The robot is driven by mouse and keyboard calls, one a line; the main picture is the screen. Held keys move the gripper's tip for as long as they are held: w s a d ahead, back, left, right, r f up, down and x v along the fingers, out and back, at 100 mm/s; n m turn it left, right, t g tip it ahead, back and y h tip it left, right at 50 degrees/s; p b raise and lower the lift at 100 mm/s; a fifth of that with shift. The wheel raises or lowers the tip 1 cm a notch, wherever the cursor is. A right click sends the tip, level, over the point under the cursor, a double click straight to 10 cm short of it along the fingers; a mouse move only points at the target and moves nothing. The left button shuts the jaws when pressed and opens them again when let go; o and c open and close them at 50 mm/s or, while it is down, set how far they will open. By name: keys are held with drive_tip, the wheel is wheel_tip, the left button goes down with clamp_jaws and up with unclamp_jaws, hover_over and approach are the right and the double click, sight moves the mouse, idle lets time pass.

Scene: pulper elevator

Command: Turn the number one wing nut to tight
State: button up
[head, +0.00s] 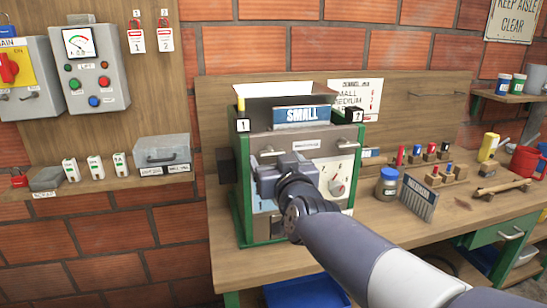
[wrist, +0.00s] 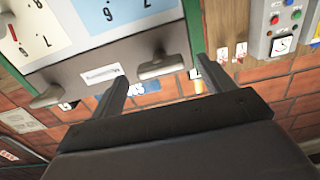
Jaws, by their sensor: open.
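The green-sided machine (head: 240,195) stands on the bench with a grey panel across its front. The number one wing nut (head: 265,153) is a grey metal bar on the left of that panel, below the tag marked 1 (head: 243,125). In the wrist view, which is upside down, this wing nut (wrist: 162,67) lies roughly level between the fingertips. My gripper (head: 280,172) is open in front of the panel, just below the wing nut; in the wrist view my gripper (wrist: 162,70) has a finger on each side. I cannot tell whether either finger touches it.
A second wing nut (head: 346,144) sits on the right of the panel, also in the wrist view (wrist: 46,97). A blue-lidded jar (head: 387,184) and several small tools stand to the right. A control box (head: 93,70) hangs left.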

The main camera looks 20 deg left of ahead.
sight(271, 152)
drive_tip(key=shift+x, duration=1.15)
drive_tip(key=c, duration=1)
